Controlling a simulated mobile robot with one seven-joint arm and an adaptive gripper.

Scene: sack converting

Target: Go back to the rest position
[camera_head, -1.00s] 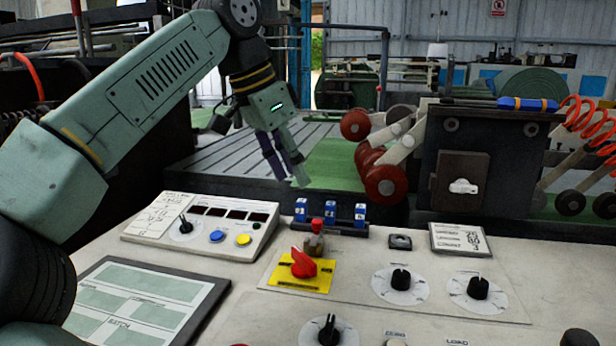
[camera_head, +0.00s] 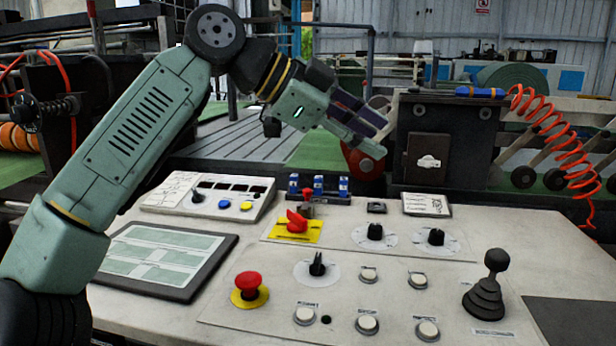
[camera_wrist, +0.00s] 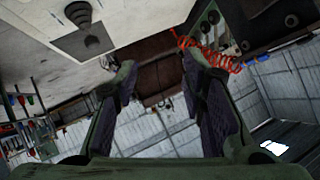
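My gripper (camera_head: 376,133) is raised above the back of the control console (camera_head: 120,310) in the head view. It points to the right and slightly down, apart from the panel, and partly hides a dark red roller behind it. In the wrist view my gripper (camera_wrist: 160,68) has its two fingers spread with nothing between them. My arm rises on the left of the head view and bends over at its elbow.
The console carries a red mushroom button (camera_head: 249,288), a red rotary switch (camera_head: 296,222), several knobs and a black joystick (camera_head: 487,285). A dark machine box (camera_head: 455,150) stands behind, close right of my gripper. A coiled orange hose (camera_head: 545,125) hangs at right.

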